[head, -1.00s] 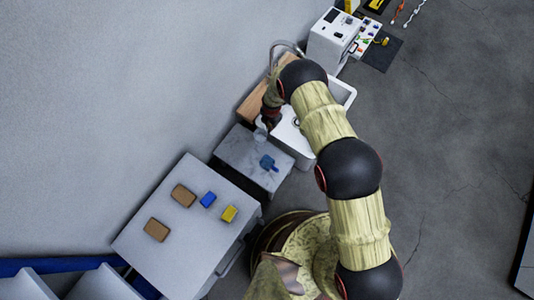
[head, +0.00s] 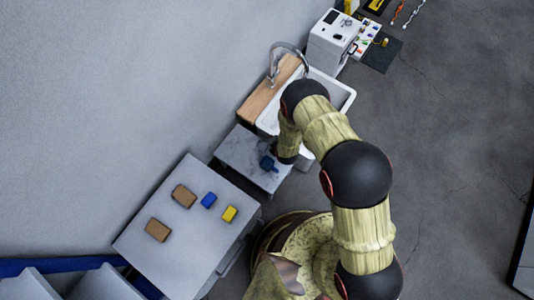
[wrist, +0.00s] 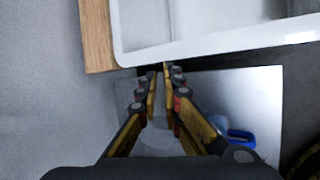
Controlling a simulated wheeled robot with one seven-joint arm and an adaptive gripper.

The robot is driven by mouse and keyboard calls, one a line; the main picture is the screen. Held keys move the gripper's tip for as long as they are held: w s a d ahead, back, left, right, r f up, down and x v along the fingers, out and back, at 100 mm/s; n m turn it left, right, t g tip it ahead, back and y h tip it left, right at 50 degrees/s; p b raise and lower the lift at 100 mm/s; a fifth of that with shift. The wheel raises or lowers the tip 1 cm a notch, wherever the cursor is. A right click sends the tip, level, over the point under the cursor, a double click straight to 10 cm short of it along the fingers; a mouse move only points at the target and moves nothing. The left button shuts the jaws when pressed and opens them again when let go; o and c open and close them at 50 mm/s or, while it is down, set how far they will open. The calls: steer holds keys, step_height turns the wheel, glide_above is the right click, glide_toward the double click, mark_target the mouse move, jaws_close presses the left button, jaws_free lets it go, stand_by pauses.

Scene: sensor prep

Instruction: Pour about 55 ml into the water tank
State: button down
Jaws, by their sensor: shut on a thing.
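My gripper (wrist: 160,72) points down over the marble-topped stand in the wrist view, its fingers closed around a pale, see-through vessel (wrist: 157,143). Little of the vessel shows between the fingers, and I cannot tell its water level. In the head view my wrist hides the fingers and the vessel. A small blue item (head: 267,163), perhaps the water tank, rests on the stand beside my wrist. In the wrist view a bright blue part with a pale blue body (wrist: 240,138) shows right of the fingers, partly hidden by them.
The marble-topped stand (head: 238,150) adjoins a white sink (head: 342,94) with a wooden board (head: 268,93) and a curved tap (head: 272,62). A grey table (head: 165,250) holds brown, blue and yellow blocks. A white machine (head: 328,42) stands beyond the sink.

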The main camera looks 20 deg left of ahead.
steer(key=shift+s+d+r+t+y, duration=0.25)
steer(key=shift+s+t+y, duration=0.15)
steer(key=shift+t, duration=0.3)
steer(key=shift+s+d+r+t+y, duration=0.15)
steer(key=shift+s+d+t+y, duration=0.1)
steer(key=shift+t+y, duration=0.4)
steer(key=shift+s+d+r+t+y, duration=0.2)
steer(key=shift+s+t+y, duration=0.15)
steer(key=shift+t, duration=0.4)
steer(key=shift+s+d, duration=0.2)
steer(key=shift+s, duration=0.1)
steer(key=shift+s+d+r+t+y, duration=0.1)
steer(key=shift+s+d+t+y, duration=0.15)
steer(key=shift+s+t+y, duration=0.2)
steer(key=shift+w+r+t, duration=0.15)
steer(key=shift+w+t, duration=0.15)
steer(key=shift+t, duration=0.15)
steer(key=shift+s+d+r+t+y, duration=0.15)
steer(key=shift+s+d+t+y, duration=0.05)
steer(key=shift+s+t+y, duration=0.3)
stand_by(0.5)
